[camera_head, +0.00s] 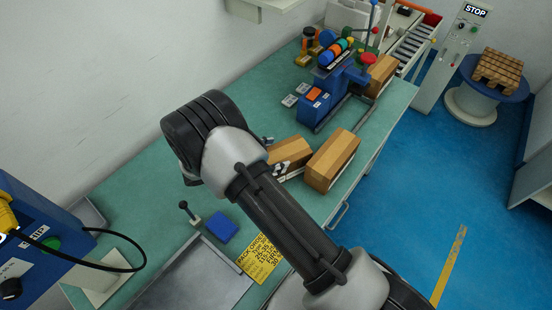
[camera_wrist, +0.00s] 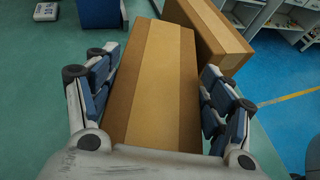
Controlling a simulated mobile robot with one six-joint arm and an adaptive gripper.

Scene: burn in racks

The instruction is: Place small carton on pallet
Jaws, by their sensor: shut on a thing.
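A small brown carton (camera_wrist: 150,88) with a lighter tape band lies between the two fingers of my gripper (camera_wrist: 160,75) in the wrist view, with a finger along each long side. In the head view this carton (camera_head: 288,152) shows beside my wrist, partly hidden by it. My gripper is mostly hidden there. I cannot tell whether the carton touches the bench. The wooden pallet (camera_head: 499,69) lies on a round blue-topped stand (camera_head: 466,68) at the far right, with nothing visible on it.
A second carton (camera_head: 332,160) stands just right of the held one, also in the wrist view (camera_wrist: 212,30). A third carton (camera_head: 381,74) is further back by a blue machine (camera_head: 322,102). A grey STOP cabinet (camera_head: 446,60) stands left of the stand. Blue floor (camera_head: 420,190) is open.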

